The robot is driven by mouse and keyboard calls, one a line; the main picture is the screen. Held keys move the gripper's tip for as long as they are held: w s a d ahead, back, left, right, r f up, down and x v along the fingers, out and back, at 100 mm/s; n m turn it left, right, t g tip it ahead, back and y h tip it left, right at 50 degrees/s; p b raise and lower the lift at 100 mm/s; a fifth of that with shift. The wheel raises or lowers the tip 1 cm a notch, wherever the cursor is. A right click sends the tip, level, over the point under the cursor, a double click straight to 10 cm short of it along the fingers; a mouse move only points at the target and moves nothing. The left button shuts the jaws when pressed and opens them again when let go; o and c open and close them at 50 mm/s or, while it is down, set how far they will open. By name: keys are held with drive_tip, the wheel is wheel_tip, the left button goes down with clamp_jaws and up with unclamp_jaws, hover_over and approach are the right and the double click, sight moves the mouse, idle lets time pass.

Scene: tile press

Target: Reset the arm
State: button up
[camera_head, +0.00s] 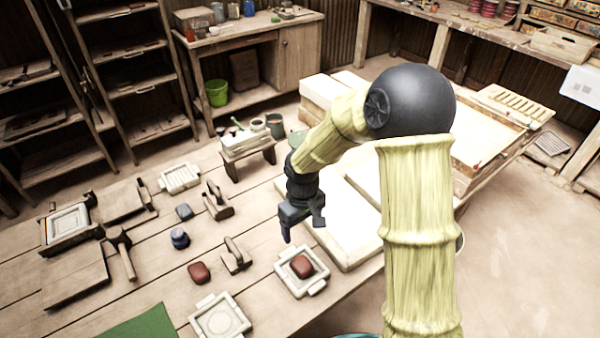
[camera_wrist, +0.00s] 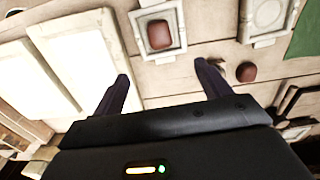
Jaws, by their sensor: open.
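My gripper (camera_head: 301,222) hangs above the wooden work table (camera_head: 160,270), to the left of my bamboo-like arm. In the wrist view my gripper (camera_wrist: 163,88) shows two dark fingers spread apart with nothing between them. A white square mould (camera_head: 316,284) with a red-brown clay lump (camera_head: 302,266) in it lies on the table below and in front of the gripper. Both also show in the wrist view, the mould (camera_wrist: 177,14) and the lump (camera_wrist: 159,35), beyond the fingertips. The gripper is apart from them.
A second red-brown lump (camera_head: 199,273), an empty white mould (camera_head: 220,320), a wooden handled tool (camera_head: 236,256) and a green mat (camera_head: 142,326) lie on the table. White slabs (camera_head: 345,225) lie behind the gripper. A small stand (camera_head: 247,150) holds pots.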

drive_tip(key=shift+d+r, duration=0.1)
drive_tip(key=s+d+r+m+t, duration=0.2)
drive_tip(key=s+d+r+m, duration=0.5)
drive_tip(key=s+d, duration=0.5)
drive_tip(key=shift+s+d+r+t, duration=0.25)
drive_tip(key=shift+d+r+t, duration=0.05)
drive_tip(key=shift+d+r, duration=0.4)
drive_tip(key=shift+w+a, duration=0.1)
idle(0.4)
